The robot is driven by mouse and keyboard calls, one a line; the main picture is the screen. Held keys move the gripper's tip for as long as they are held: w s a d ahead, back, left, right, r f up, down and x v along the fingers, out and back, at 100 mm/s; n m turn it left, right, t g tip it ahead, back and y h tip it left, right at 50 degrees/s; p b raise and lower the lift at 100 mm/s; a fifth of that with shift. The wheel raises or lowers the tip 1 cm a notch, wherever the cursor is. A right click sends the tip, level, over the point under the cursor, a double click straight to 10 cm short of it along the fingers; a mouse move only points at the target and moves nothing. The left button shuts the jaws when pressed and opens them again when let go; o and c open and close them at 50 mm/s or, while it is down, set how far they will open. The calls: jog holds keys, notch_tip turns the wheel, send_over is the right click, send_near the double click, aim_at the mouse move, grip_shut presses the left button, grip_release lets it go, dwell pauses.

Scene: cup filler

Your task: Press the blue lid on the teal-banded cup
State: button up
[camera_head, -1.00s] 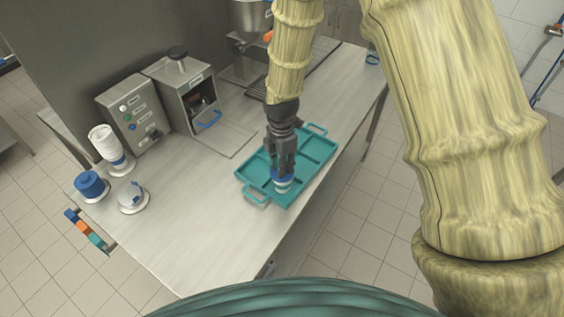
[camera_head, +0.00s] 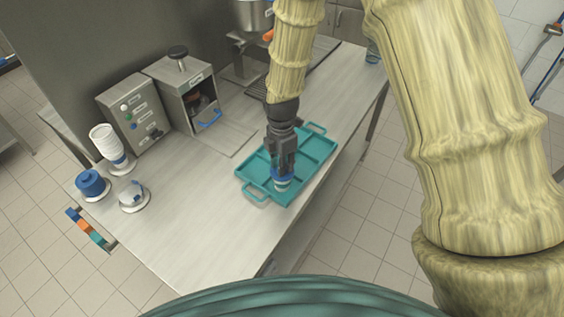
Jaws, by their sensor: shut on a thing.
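My gripper (camera_head: 282,167) points down over the near part of the teal tray (camera_head: 309,183).
On the left of the counter (camera_head: 190,235) stand a white cup stack (camera_head: 104,142), blue stacked lids (camera_head: 90,181) and a white-and-blue item on a round base (camera_head: 133,195). A control box (camera_head: 131,115) and a dispenser (camera_head: 187,88) stand behind. The front counter is clear.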

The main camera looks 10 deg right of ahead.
jog(key=shift+f, duration=0.3)
dwell(0.6)
jog(key=o, duration=0.8)
notch_tip(320, 180, up, 12)
jog(key=shift+w, duration=0.15)
dwell(0.5)
dwell(0.4)
